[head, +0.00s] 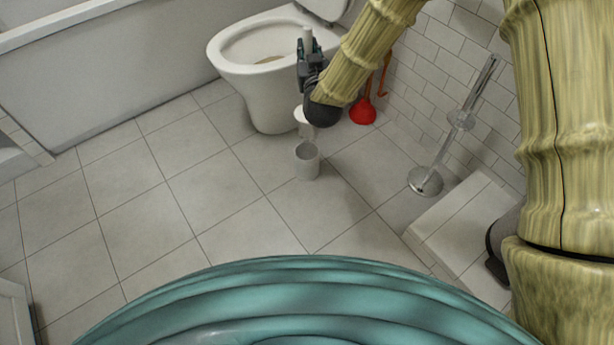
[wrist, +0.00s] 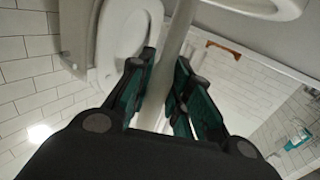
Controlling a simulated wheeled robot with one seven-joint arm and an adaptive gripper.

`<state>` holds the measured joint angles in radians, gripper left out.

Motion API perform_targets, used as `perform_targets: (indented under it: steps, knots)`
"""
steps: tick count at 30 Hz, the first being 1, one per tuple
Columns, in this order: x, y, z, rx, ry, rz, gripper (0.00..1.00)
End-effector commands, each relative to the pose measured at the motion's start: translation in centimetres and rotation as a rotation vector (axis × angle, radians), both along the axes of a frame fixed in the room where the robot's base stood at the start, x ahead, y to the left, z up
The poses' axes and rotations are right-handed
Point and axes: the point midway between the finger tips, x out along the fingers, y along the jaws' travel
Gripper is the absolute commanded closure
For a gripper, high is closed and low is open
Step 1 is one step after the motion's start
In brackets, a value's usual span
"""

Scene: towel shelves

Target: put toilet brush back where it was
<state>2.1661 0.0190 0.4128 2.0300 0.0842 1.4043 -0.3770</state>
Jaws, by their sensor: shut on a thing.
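My gripper (head: 309,56) is in front of the toilet in the head view, shut on the white toilet brush (head: 308,37). The handle's top end sticks up above the fingers. A white lower part of the brush shows beneath my wrist. In the wrist view, the pale brush handle (wrist: 160,88) runs between the two fingers of my gripper (wrist: 166,65). The bristles cannot be made out.
The white toilet (head: 268,92) stands behind my gripper. A red plunger (head: 363,112) is by the tiled wall to the right. A chrome stand (head: 426,181) and a white step-like ledge (head: 460,218) are farther right. The bathtub (head: 110,75) is at left. Floor left of the holder is clear.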

Motion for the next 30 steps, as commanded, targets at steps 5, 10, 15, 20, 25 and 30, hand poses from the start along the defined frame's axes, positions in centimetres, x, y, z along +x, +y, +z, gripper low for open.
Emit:
perform_targets:
  steps: [5, 10, 15, 20, 25, 30]
  knots:
    - [0.0, 0.2, -1.3, 0.009, 0.005, 0.003, 1.0]
    - [0.0, 0.2, -4.3, 0.009, 0.006, 0.003, 1.0]
    - [-0.1, 0.2, -7.9, 0.009, 0.007, 0.003, 1.0]
    - [0.0, 0.2, -11.1, 0.009, 0.006, 0.002, 1.0]
    - [-0.1, 0.2, -13.8, 0.009, 0.005, 0.003, 1.0]
    - [0.0, 0.2, -14.7, 0.009, 0.004, 0.003, 1.0]
